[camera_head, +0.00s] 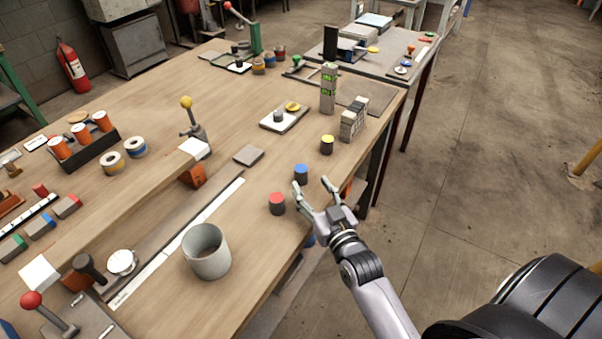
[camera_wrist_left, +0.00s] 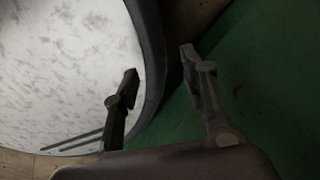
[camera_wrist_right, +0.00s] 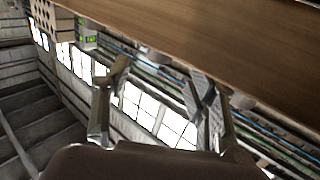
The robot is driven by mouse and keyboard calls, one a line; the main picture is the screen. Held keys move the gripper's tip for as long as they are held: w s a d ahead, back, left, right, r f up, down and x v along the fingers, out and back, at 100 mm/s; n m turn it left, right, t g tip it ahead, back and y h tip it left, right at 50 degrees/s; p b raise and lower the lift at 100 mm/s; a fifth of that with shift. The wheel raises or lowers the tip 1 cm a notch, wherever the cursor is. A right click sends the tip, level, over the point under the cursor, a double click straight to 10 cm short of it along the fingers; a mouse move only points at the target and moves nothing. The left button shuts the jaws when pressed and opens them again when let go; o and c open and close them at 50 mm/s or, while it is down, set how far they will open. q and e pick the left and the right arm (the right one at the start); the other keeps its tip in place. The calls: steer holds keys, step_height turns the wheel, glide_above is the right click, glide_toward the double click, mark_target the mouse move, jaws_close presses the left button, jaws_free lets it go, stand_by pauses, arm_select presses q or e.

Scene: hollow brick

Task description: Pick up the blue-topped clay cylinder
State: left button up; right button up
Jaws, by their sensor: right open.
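The blue-topped clay cylinder (camera_head: 301,174) stands upright on the workbench near its right edge, in the head view. My right gripper (camera_head: 313,186) is open, at the bench edge just right of and in front of this cylinder. Its fingers are spread, with nothing seen between them. In the right wrist view the open gripper (camera_wrist_right: 160,75) is below the brown bench edge; I cannot clearly tell the blue-topped cylinder there. My left gripper (camera_wrist_left: 157,60) is open and empty in the left wrist view, near a pale speckled round surface (camera_wrist_left: 65,70); it is not in the head view.
A red-topped cylinder (camera_head: 277,204) stands close, nearer the front. A yellow-topped cylinder (camera_head: 327,145) stands farther back, near a hollow brick (camera_head: 353,125) and a tall block with green displays (camera_head: 328,88). A grey pot (camera_head: 207,251) stands at the front. The bench edge (camera_wrist_right: 230,45) is close above my right gripper.

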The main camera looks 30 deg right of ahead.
mark_target(304, 174)
steer(key=shift+w+d+p, duration=0.15)
steer(key=shift+w, duration=1.35)
steer(key=shift+w+d+p, duration=0.1)
steer(key=shift+w+p, duration=0.05)
steer(key=shift+w, duration=1.3)
steer(key=shift+c, duration=0.4)
jaws_close()
